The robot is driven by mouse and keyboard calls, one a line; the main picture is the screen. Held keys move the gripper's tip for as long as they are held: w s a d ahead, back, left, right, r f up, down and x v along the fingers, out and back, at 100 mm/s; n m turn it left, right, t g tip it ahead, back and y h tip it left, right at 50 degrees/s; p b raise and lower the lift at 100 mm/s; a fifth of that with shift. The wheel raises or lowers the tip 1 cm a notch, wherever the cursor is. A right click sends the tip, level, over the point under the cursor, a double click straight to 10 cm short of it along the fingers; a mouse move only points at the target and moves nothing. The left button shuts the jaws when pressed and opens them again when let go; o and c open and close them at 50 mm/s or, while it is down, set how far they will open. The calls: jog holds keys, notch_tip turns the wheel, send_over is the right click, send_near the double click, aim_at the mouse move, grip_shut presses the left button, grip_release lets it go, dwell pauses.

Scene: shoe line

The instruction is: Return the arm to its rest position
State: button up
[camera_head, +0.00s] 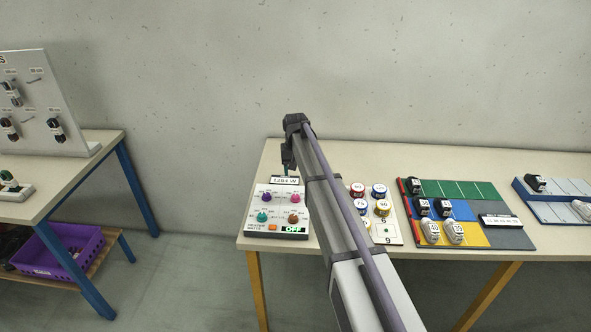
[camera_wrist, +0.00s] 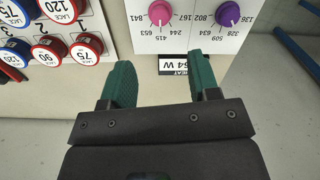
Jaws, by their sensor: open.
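My gripper (camera_wrist: 160,68) shows in the wrist view with its two green fingers apart and nothing between them. In the head view the arm reaches forward over the table, and the gripper (camera_head: 288,160) hangs down at its far end, mostly seen edge-on. It is above the back edge of the control panel (camera_head: 262,192), near the panel's small display label (camera_head: 285,181). In the wrist view the panel's pink knob (camera_wrist: 160,12) and purple knob (camera_wrist: 228,14) lie beyond the fingertips. I cannot tell the exact height of the fingers above the panel.
Lace spools (camera_head: 378,190) stand on a white board right of the panel, partly behind my arm. A coloured tray (camera_head: 480,187) with several shoes and a blue-grey rack (camera_head: 565,190) stand further right. A left table (camera_head: 85,160) has a purple crate (camera_head: 88,262) below it.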

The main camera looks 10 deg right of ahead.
jog(key=s+n, duration=0.1)
jog(key=s, duration=3.6)
jog(key=shift+a+f, duration=0.1)
